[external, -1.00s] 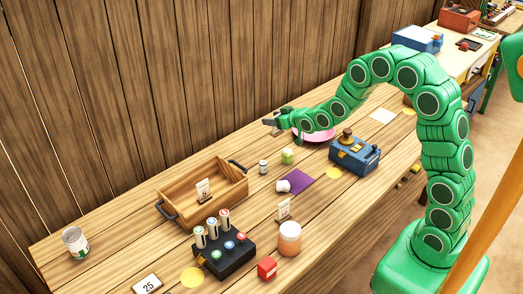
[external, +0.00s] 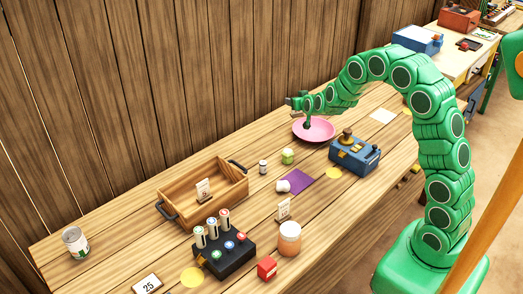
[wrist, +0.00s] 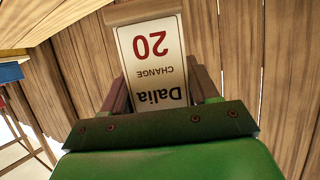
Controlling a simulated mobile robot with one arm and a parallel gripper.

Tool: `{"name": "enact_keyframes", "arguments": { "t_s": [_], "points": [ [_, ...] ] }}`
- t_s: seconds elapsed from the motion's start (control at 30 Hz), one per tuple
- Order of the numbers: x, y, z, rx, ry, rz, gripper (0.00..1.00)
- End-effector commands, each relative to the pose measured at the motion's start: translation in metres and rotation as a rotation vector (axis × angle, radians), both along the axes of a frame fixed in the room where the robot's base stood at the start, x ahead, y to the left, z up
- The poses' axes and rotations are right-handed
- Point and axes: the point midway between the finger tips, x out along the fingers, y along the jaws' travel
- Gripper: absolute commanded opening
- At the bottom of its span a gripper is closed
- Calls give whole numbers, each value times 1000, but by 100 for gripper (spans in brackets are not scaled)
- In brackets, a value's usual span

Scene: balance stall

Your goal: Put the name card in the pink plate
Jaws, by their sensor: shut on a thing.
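The name card (wrist: 152,60) reads "Dalia", "CHANGE" and "20", upside down in the wrist view. My gripper (wrist: 155,92) is shut on it, with a dark jaw on each side. In the external view my gripper (external: 294,102) is above the left rear side of the pink plate (external: 322,130). The card cannot be made out clearly there. The plate lies on the wooden table near the back wall. A small dark patch shows on its left part; I cannot tell what it is.
A blue box with a knob (external: 355,153) stands right of the plate. A green cube (external: 287,156), a small jar (external: 263,167) and a purple cloth (external: 297,181) lie in front. A wooden tray (external: 172,190) is to the left. The plank wall (external: 220,70) rises close behind.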

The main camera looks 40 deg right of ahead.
Motion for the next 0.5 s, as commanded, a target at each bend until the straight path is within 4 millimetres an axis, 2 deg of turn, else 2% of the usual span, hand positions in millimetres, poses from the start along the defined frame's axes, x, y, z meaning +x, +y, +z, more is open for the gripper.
{"name": "enact_keyframes", "arguments": {
  "t_s": [0.03,0.2,0.4,0.5],
  "points": [
    [-1,-14,0,1,-1,-44,29],
    [-8,-55,-3,1,-3,-184,29],
    [-20,-90,-9,0,-1,-313,29],
    [-24,-99,-11,-1,-2,-350,29]
  ]
}}
